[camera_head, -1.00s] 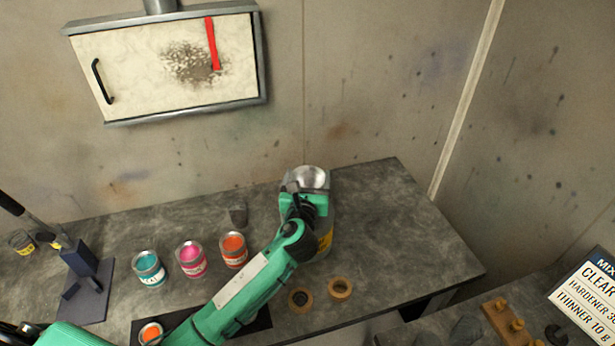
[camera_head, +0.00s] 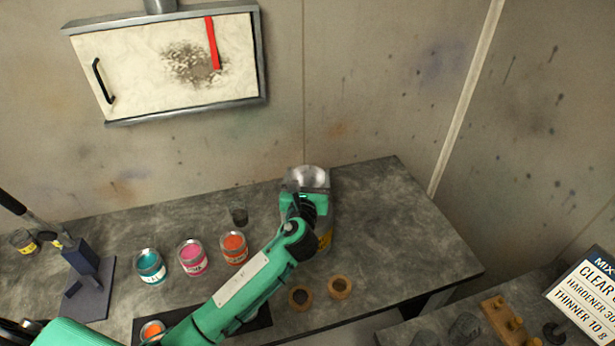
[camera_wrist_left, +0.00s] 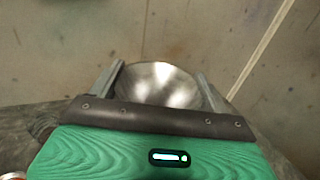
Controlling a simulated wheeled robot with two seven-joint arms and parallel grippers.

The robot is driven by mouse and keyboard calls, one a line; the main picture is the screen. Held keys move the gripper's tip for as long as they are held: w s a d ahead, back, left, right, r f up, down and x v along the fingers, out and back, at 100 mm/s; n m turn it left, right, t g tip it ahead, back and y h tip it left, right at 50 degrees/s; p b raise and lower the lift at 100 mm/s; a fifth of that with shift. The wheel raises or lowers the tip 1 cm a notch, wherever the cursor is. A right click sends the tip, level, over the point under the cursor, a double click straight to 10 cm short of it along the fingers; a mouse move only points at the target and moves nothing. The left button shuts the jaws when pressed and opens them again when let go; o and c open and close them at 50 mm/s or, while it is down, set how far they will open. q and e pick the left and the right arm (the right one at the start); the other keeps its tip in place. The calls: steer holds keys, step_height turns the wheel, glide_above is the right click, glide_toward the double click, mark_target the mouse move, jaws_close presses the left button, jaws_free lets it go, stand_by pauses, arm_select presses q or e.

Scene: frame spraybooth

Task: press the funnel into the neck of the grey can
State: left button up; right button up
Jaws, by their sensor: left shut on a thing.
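The funnel (camera_head: 308,177) is a shiny metal cone, mouth up, at the end of my left arm in the head view. My left gripper (camera_head: 305,192) is shut on it. In the left wrist view the funnel (camera_wrist_left: 158,84) sits between the two grey fingers of my left gripper (camera_wrist_left: 160,92). The grey can (camera_head: 325,238) stands on the bench under the funnel, mostly hidden behind my gripper and wrist; a yellow label patch shows. The can's neck and the funnel's spout are hidden, so I cannot tell how they meet. My right gripper is not in view.
Teal (camera_head: 150,268), pink (camera_head: 191,258) and orange (camera_head: 234,247) paint tins stand left of my arm. A small dark cup (camera_head: 239,216) is behind them. Two tape rolls (camera_head: 340,287) lie in front. The bench's right side (camera_head: 400,230) is clear.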

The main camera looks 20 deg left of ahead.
arm_select(q)
steer(key=shift+f+b, duration=0.3)
steer(key=shift+f, duration=0.25)
steer(key=shift+f+b, duration=0.8)
steer(key=shift+f, duration=0.55)
steer(key=o, duration=1)
steer(key=shift+c, duration=0.2)
steer(key=shift+s+d+f, duration=0.1)
steer(key=shift+s, duration=0.45)
steer(key=s+d+b, duration=0.2)
steer(key=s+b, duration=0.1)
steer(key=s, duration=0.9)
steer(key=shift+s+d+b, duration=0.25)
steer(key=shift+b, duration=0.1)
